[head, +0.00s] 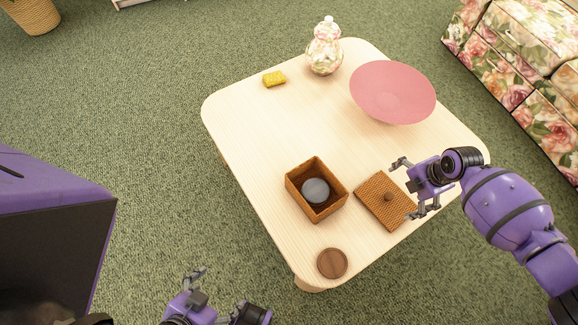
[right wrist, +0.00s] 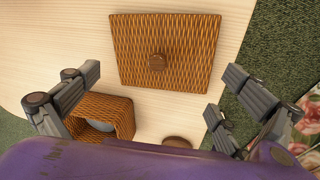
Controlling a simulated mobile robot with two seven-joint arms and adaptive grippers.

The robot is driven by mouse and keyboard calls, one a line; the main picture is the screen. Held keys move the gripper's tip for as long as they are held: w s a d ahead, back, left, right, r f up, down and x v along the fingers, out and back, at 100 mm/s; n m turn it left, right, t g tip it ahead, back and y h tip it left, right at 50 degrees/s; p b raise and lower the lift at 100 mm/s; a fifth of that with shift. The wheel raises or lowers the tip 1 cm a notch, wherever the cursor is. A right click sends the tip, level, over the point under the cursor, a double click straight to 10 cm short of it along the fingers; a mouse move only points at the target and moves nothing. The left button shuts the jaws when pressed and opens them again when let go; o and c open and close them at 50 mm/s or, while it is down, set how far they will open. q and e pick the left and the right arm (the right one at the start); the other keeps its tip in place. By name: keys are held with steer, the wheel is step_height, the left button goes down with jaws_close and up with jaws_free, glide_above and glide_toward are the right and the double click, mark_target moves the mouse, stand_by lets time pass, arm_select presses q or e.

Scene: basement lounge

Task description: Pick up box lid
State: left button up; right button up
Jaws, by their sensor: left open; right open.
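My left gripper (head: 222,290) is open and empty, off the table at the bottom of the head view.
The light wooden table (head: 260,130) also bears a brown round disc (head: 332,263), a pink bowl (head: 392,92), a patterned lidded jar (head: 324,50) and a yellow item (head: 274,79). A floral sofa (head: 520,75) stands at right. The table's left middle is clear.

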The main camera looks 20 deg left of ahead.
mark_target(394, 208)
steer(key=d+n, duration=0.1)
steer(key=s+d+n+g, duration=0.1)
steer(key=n, duration=0.1)
steer(key=shift+d, duration=0.35)
steer(key=x, duration=0.4)
steer(key=b+x, duration=0.1)
steer(key=x, duration=0.2)
steer(key=shift+s+f, duration=0.2)
steer(key=shift+f, duration=0.2)
steer(key=c, duration=1.1)
steer(key=shift+r, duration=0.1)
steer(key=shift+c, duration=0.3)
